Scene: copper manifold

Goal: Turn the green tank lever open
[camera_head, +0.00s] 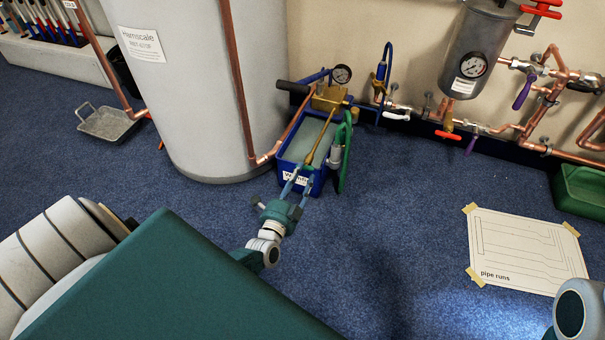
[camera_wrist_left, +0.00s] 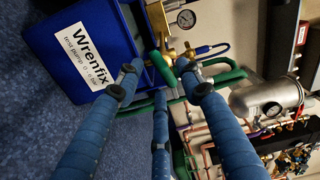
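A blue test pump tank (camera_head: 290,178) labelled Wrenfix stands on the floor beside the big white cylinder; its label side shows large in the left wrist view (camera_wrist_left: 50,45). A small green lever (camera_head: 308,168) sits at the tank's near rim. In the left wrist view the green lever (camera_wrist_left: 161,68) lies between my fingertips. My left gripper (camera_head: 297,176) points at it from the near side; in its wrist view the gripper's (camera_wrist_left: 160,75) fingers are spread, with gaps beside the lever. Contact cannot be told. Only a piece of my right arm shows at lower right; its gripper is out of view.
The pump has a brass body (camera_head: 329,98), a black handle (camera_head: 292,87), a gauge (camera_head: 342,74) and a green hose (camera_head: 345,160) at its right. The white cylinder (camera_head: 190,100) stands close left. Copper pipes line the wall. A pipe-runs sheet (camera_head: 527,250) lies on open carpet.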

